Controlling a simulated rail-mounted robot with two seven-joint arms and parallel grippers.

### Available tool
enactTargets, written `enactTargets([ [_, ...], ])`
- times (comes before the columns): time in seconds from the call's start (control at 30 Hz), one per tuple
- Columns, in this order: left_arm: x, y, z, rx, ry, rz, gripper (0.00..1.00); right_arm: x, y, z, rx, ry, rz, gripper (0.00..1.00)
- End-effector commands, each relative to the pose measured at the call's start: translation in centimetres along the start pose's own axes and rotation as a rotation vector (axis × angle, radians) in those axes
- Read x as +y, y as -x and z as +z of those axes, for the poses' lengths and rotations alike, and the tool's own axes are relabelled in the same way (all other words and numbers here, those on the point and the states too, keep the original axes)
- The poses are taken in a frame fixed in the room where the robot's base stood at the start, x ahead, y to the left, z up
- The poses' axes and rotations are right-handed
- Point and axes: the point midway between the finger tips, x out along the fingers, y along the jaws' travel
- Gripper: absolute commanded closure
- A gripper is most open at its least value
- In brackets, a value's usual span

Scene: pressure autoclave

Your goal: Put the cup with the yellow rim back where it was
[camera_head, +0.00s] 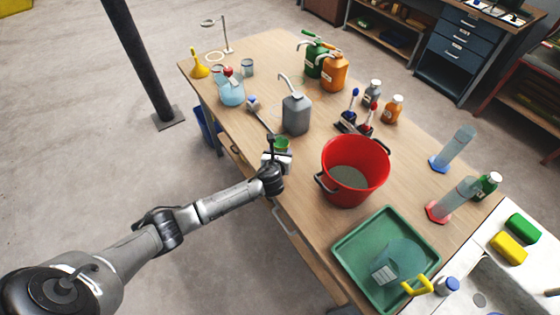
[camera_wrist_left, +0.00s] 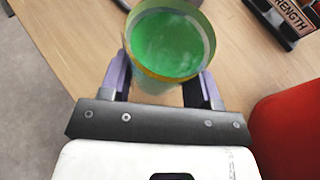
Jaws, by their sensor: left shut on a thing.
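The cup with the yellow rim (camera_wrist_left: 135,75) is clear-walled and holds green contents. In the left wrist view it sits between the two fingers of my left gripper (camera_wrist_left: 163,88), which is shut on it. In the head view the green top of the cup (camera_head: 281,143) shows near the table's front edge, with my left gripper (camera_head: 276,158) around it. I cannot tell whether the cup's bottom touches the wooden table (camera_head: 240,113). My right gripper is not in view.
A red bucket (camera_head: 372,190) stands to the right of the cup, and a grey jug (camera_head: 296,115) stands behind it. A glass vessel (camera_head: 232,93), a beaker (camera_head: 247,67) and a yellow funnel (camera_head: 199,66) stand at the left end. A green tray (camera_head: 346,247) lies at the right.

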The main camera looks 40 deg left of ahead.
Motion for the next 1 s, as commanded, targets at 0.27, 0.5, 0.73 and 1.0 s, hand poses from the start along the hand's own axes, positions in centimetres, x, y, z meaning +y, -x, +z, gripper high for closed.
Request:
enactTargets([
  [0.27,-0.1,-0.7,-1.9,0.002,0.001,-0.001,0.69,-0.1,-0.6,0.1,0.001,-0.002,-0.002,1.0],
  [0.5,0.0,-1.5,-3.7,0.0,0.001,-0.001,0.69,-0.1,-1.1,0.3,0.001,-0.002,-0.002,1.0],
  [0.73,0.0,-1.5,-3.7,0.0,0.0,-0.001,0.69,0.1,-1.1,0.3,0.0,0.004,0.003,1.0],
  [1.0,0.0,-1.6,-4.0,0.0,0.0,-0.001,0.3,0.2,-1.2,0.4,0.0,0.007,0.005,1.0],
])
